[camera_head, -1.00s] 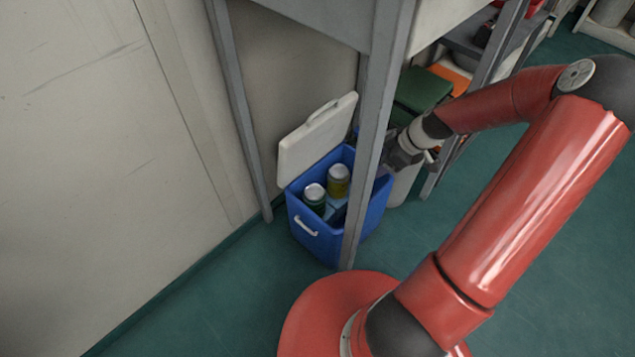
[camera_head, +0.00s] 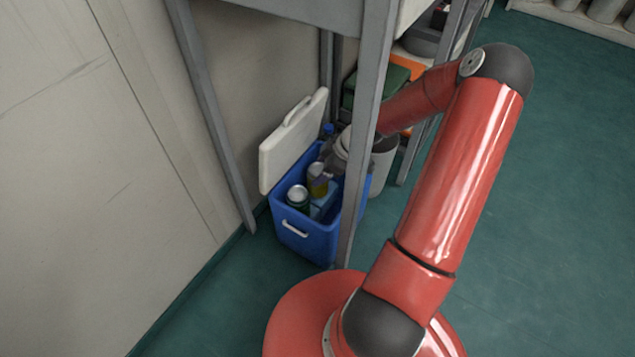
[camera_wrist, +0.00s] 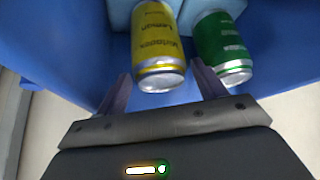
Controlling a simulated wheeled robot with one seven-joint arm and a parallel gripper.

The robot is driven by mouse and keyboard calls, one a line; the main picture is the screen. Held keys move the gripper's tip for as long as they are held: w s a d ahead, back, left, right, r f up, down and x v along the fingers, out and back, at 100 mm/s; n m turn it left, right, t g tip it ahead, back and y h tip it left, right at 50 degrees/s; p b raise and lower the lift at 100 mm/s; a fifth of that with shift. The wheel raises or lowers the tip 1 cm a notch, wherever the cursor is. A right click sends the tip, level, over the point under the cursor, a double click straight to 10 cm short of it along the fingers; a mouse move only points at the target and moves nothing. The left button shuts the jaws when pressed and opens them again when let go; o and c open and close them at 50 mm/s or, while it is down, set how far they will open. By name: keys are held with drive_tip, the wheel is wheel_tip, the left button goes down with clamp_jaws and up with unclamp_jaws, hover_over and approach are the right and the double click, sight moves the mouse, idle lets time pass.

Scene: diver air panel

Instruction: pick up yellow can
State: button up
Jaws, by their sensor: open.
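The yellow can (camera_wrist: 157,45) stands in the blue cooler (camera_wrist: 55,50) in the wrist view.
The cooler's white lid (camera_head: 292,142) stands open at the back left. A grey table leg (camera_head: 362,150) rises in front of the cooler and hides part of it. Light blue blocks (camera_head: 325,201) lie inside the cooler. A white bin (camera_head: 382,165) stands to its right.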

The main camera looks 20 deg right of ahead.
drive_tip(key=shift+w+a+f, duration=0.1)
drive_tip(key=shift+f, duration=0.2)
drive_tip(key=shift+c, duration=0.2)
drive_tip(key=shift+r, duration=0.1)
drive_tip(key=c, duration=1.3)
drive_tip(key=shift+r, duration=0.1)
